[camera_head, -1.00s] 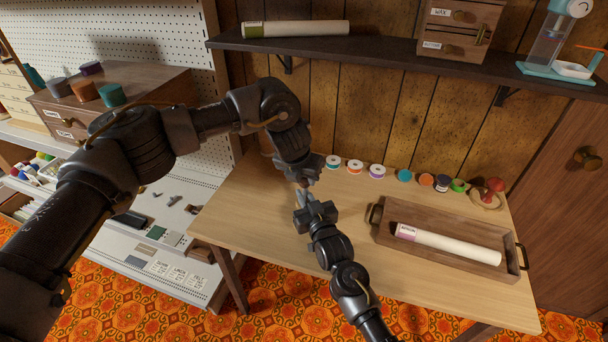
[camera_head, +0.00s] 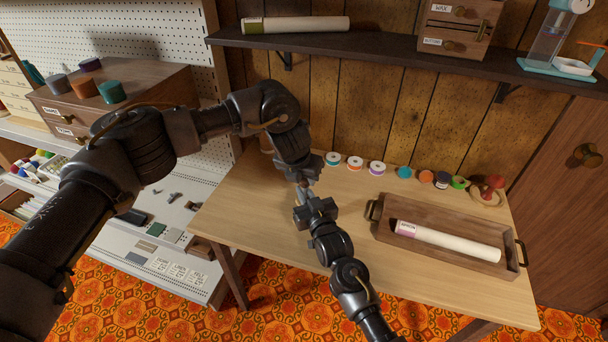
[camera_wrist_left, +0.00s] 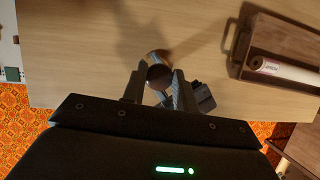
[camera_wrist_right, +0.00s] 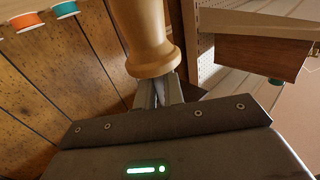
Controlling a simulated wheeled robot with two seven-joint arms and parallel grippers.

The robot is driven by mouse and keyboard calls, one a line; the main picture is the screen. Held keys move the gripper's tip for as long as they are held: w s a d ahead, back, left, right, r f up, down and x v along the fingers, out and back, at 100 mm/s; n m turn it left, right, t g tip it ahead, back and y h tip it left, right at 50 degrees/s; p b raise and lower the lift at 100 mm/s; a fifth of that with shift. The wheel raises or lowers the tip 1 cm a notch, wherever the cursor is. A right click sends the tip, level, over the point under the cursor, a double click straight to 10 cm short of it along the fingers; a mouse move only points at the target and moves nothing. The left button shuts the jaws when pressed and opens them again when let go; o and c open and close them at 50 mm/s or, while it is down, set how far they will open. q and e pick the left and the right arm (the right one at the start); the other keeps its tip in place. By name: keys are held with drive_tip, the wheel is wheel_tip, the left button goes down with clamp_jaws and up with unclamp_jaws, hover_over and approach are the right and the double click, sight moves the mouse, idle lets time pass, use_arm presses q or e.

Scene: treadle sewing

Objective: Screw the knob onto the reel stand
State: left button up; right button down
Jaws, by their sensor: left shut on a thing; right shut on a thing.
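My left gripper (camera_head: 304,184) reaches down over the table and is shut. In the left wrist view its fingers hold a small brown, round-ended piece (camera_wrist_left: 158,74), which looks like the knob. My right gripper (camera_head: 302,196) comes up from below and almost meets it, also shut; its dark body shows in the left wrist view (camera_wrist_left: 203,97). In the right wrist view a tan turned wooden piece (camera_wrist_right: 150,38) with a flared end sits at the right fingertips. It looks like the reel stand, but its grip and any contact with the knob are mostly hidden.
The wooden table (camera_head: 240,205) is bare around the grippers. A wooden tray (camera_head: 388,243) holding a white roll (camera_head: 450,245) is at its right. Several thread spools (camera_head: 377,168) line the back. A dark shelf (camera_head: 380,50) runs above, and a pegboard (camera_head: 110,35) stands left.

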use_arm(q)
drive_tip(key=m+h, duration=0.1)
drive_tip(key=m, duration=0.1)
drive_tip(key=m+g, duration=0.1)
drive_tip(key=m, duration=0.2)
drive_tip(key=shift+w+a+m+h, duration=0.1)
drive_tip(key=shift+a+m+h, duration=0.05)
drive_tip(key=shift+m+h, duration=0.2)
drive_tip(key=m+g+h, duration=0.1)
drive_tip(key=m+g, duration=0.1)
drive_tip(key=m, duration=0.2)
drive_tip(key=shift+w, duration=0.1)
drive_tip(key=m, duration=0.2)
drive_tip(key=m+g, duration=0.1)
drive_tip(key=m, duration=0.1)
drive_tip(key=shift+f+g, duration=0.15)
drive_tip(key=shift+g, duration=0.15)
drive_tip(key=m, duration=0.1)
drive_tip(key=m+g, duration=0.1)
drive_tip(key=m, duration=0.1)
drive_tip(key=shift+w+d+m, duration=0.1)
drive_tip(key=shift+d+m, duration=0.1)
drive_tip(key=shift+m, duration=0.05)
drive_tip(key=shift+a+m+g+y, duration=0.1)
drive_tip(key=shift+m+g+y, duration=0.3)
drive_tip(key=shift+m, duration=0.7)
drive_tip(key=o, duration=0.9)
drive_tip(key=shift+h, duration=0.25)
drive_tip(key=shift+o, duration=0.2)
drive_tip(key=shift+r, duration=0.2)
